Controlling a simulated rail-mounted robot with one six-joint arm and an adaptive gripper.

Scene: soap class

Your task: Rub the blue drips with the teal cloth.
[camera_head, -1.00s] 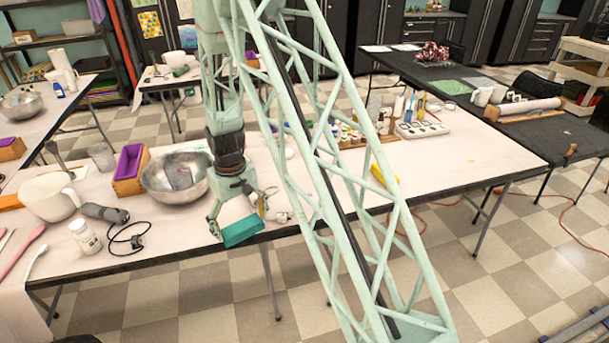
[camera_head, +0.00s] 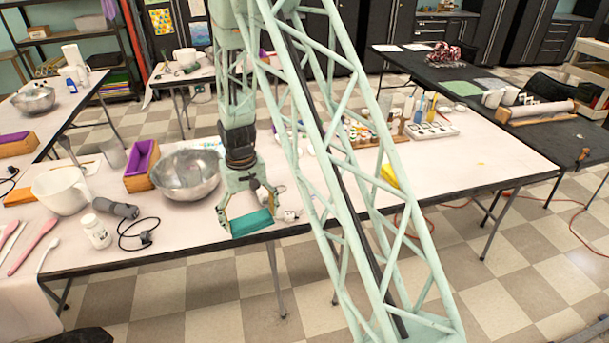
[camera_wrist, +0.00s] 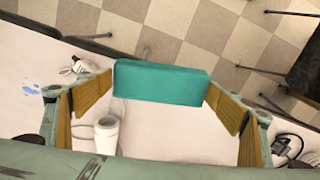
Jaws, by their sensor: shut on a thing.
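The teal cloth (camera_head: 252,222) looks like a thick folded block. My gripper (camera_head: 248,212) is shut on it, at the front edge of the near white table. In the wrist view the cloth (camera_wrist: 160,80) spans between the two yellow-faced fingers of my gripper (camera_wrist: 161,84), partly over the table edge and the floor. Small blue drips (camera_wrist: 30,90) show on the white tabletop at the left of the wrist view, apart from the cloth. I cannot make out the drips in the head view, where my arm covers part of the table.
A metal bowl (camera_head: 187,176) stands left of my gripper, with a purple-lined wooden box (camera_head: 141,165) beside it. A white jug (camera_head: 60,190), a white bottle (camera_head: 96,231) and a black cord (camera_head: 137,233) lie further left. A small white object (camera_head: 290,215) sits right of the cloth.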

